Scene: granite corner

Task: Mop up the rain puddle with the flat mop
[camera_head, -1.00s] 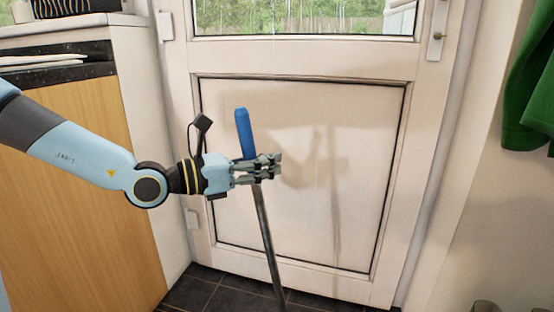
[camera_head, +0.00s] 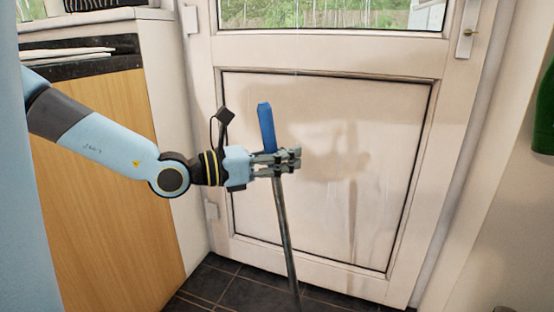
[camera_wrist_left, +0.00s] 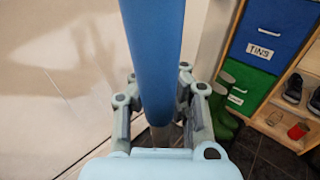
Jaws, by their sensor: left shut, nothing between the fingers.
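The flat mop's handle stands slightly tilted in front of the door, with a blue grip (camera_head: 266,127) on top and a grey pole (camera_head: 286,235) running down out of the frame. The blue grip also shows large in the left wrist view (camera_wrist_left: 155,50). My left gripper (camera_head: 287,161) is shut at the handle just below the blue grip. The handle crosses its fingers (camera_wrist_left: 165,125), but I cannot see it clamped between them. The mop's head and the puddle are not in view. My right gripper is not in view.
A white door (camera_head: 325,160) stands close behind the handle. A wooden cabinet (camera_head: 110,180) is at left. Dark floor tiles (camera_head: 230,290) show below. The left wrist view has green boots (camera_wrist_left: 226,110) and a shelf with blue (camera_wrist_left: 272,35) and green (camera_wrist_left: 245,88) bins.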

